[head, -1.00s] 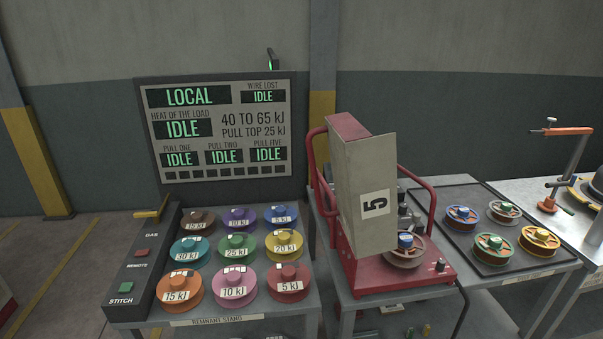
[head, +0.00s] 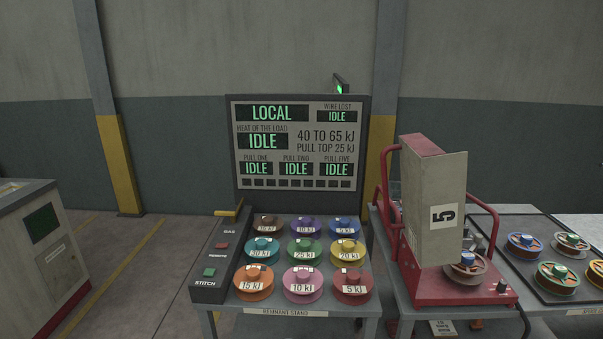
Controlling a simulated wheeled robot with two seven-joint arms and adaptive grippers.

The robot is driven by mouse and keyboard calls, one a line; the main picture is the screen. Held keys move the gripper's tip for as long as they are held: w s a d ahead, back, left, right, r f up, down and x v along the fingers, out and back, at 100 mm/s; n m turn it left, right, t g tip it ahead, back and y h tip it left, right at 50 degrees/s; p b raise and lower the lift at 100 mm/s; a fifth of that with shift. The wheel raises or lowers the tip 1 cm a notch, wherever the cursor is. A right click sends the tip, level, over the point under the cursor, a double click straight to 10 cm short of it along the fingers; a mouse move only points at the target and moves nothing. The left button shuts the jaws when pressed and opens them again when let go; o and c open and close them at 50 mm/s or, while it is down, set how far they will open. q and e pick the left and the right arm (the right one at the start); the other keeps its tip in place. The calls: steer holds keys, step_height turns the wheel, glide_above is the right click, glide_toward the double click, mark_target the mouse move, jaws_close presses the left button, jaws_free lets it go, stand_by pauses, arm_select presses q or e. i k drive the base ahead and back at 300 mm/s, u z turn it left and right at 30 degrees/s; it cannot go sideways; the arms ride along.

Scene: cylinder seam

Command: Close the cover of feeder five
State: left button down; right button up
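Feeder five is a red machine (head: 467,291) on a table at the right in the head view. Its cover (head: 433,205), a beige and red box-like panel marked 5, stands upright, swung up off the base. A spool (head: 468,268) with a blue hub sits on the base in front of the cover and is partly exposed. A red tube handle (head: 487,212) runs beside the cover. Neither of my grippers shows in the head view.
A stand (head: 285,313) with several coloured, kJ-labelled spools is left of the feeder, below a display board (head: 300,145). A black tray (head: 524,283) of spools lies to the right. A grey cabinet (head: 35,255) stands at far left; the floor between is open.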

mark_target(433, 181)
steer(key=u, duration=0.2)
steer(key=i, duration=0.9)
